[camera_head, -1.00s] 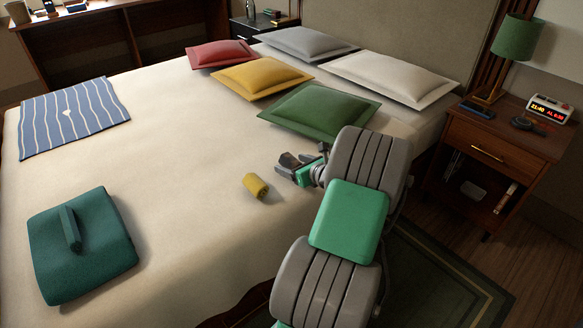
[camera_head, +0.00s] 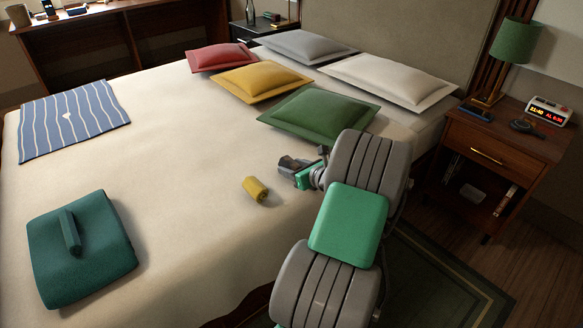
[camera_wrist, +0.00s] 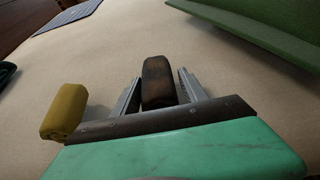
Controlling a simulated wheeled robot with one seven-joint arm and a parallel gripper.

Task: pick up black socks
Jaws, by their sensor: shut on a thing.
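The black socks (camera_wrist: 157,80) show in the wrist view as a dark brownish-black roll between the two fingers of my gripper (camera_wrist: 157,92). My gripper is shut on the roll. In the head view my gripper (camera_head: 292,166) is over the bed's right side, left of the green pillow's lower edge, with the dark roll at its tip hard to make out. A yellow roll (camera_head: 255,189) lies on the bed just left of and nearer than my gripper. It also shows at the left of the wrist view (camera_wrist: 66,112).
The bed (camera_head: 170,180) has a wide bare stretch left of my gripper. A green pillow (camera_head: 318,114) lies close behind my gripper. A teal bag-like item (camera_head: 98,265) and a blue striped cloth (camera_head: 60,130) lie further left. A nightstand (camera_head: 500,140) stands at the right.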

